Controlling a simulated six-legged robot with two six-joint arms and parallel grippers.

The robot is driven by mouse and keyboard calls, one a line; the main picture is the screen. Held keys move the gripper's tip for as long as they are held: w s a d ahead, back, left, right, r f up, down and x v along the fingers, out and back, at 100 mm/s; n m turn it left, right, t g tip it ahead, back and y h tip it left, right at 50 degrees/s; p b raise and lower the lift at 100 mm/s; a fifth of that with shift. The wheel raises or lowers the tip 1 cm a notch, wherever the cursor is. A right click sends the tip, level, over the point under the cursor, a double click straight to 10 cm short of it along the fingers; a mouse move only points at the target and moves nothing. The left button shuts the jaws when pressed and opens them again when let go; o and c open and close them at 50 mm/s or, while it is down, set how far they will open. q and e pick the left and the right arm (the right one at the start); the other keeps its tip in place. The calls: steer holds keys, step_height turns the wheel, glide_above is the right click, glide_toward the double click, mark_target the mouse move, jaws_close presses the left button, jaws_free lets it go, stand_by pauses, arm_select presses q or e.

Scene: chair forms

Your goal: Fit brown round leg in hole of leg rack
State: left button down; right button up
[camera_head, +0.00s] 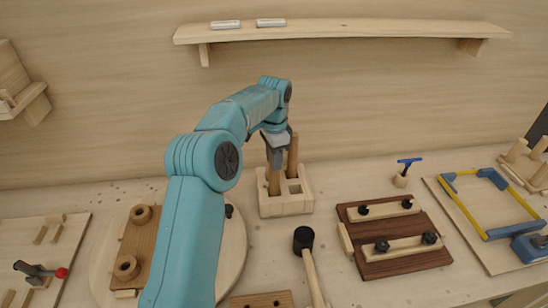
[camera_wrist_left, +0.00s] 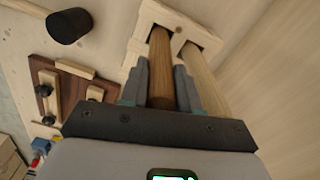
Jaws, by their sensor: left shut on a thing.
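The leg rack (camera_head: 286,205) is a pale wooden block with square holes, standing on the bench near the back wall; it also shows at the top of the left wrist view (camera_wrist_left: 135,45). My left gripper (camera_head: 277,158) is above the rack, its fingers shut on the brown round leg (camera_head: 273,182). In the left wrist view the leg (camera_wrist_left: 161,62) stands between the fingers (camera_wrist_left: 161,85), its far end in or at a rack hole; the depth is hidden. A lighter round leg (camera_wrist_left: 203,75) stands in the neighbouring hole, beside the gripper. A front right hole looks empty. My right gripper is out of view.
A black-headed mallet (camera_head: 304,240) lies in front of the rack. A dark board with clamped wooden strips (camera_head: 400,262) is to the right. A round board with a brown plank (camera_head: 140,240) is to the left. A wall shelf (camera_head: 350,30) runs above.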

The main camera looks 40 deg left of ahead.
arm_select(q)
steer(key=shift+f, duration=0.25)
steer(key=c, duration=0.8)
jaws_free()
steer(key=shift+o, duration=0.2)
step_height(320, 180, up, 12)
steer(key=p, duration=0.2)
steer(key=shift+p, duration=0.3)
steer(key=shift+s, duration=0.1)
